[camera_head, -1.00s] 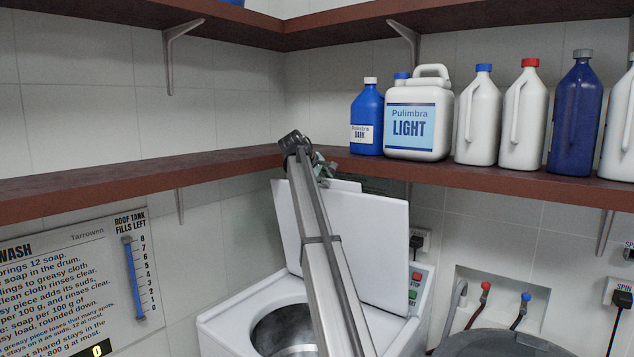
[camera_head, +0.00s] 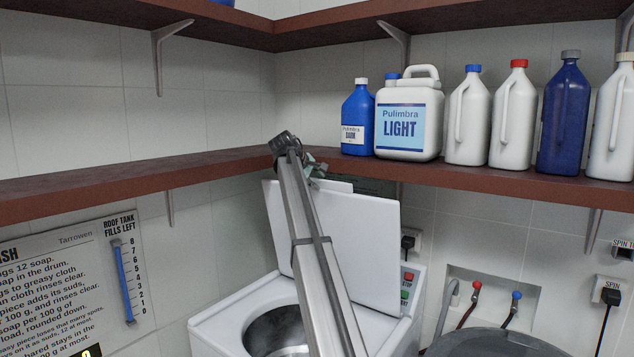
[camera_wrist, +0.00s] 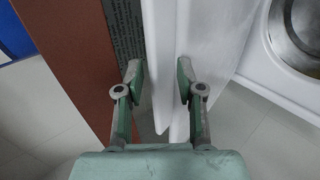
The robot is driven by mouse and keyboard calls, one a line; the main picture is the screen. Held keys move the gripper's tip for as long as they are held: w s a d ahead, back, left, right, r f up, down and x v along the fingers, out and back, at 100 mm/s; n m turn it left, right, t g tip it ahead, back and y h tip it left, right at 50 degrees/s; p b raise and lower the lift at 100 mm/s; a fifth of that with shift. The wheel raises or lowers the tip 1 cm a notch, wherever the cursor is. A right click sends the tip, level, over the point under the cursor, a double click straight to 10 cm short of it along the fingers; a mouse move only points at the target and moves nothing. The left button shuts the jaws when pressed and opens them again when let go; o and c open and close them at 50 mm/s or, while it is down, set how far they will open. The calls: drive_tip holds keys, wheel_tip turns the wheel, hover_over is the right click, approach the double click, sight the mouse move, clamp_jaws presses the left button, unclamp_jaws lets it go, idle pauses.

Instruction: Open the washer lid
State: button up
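The washer lid (camera_head: 365,240) is a white panel standing raised, leaning back over the rear of the washer (camera_head: 235,322). The open drum (camera_head: 275,330) shows below it. My gripper (camera_head: 313,170) is at the lid's top edge in the head view, partly hidden by my arm. In the wrist view my gripper (camera_wrist: 159,78) has its two greenish fingers apart, with a white panel edge (camera_wrist: 160,50) between them. The lid's white face (camera_wrist: 215,50) shows at the right finger, and the drum (camera_wrist: 300,30) lies at upper right. Whether a finger touches the lid is unclear.
The brown lower shelf (camera_head: 110,180) runs close behind my gripper and also shows in the wrist view (camera_wrist: 70,60). Several bottles and a Pulimbra LIGHT jug (camera_head: 408,120) stand on it. Red and blue taps (camera_head: 495,295) and a dark round top (camera_head: 490,345) are at right.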

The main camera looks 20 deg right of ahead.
drive_tip(key=v, duration=1.1)
drive_tip(key=shift+r, duration=0.2)
drive_tip(key=shift+a, duration=0.15)
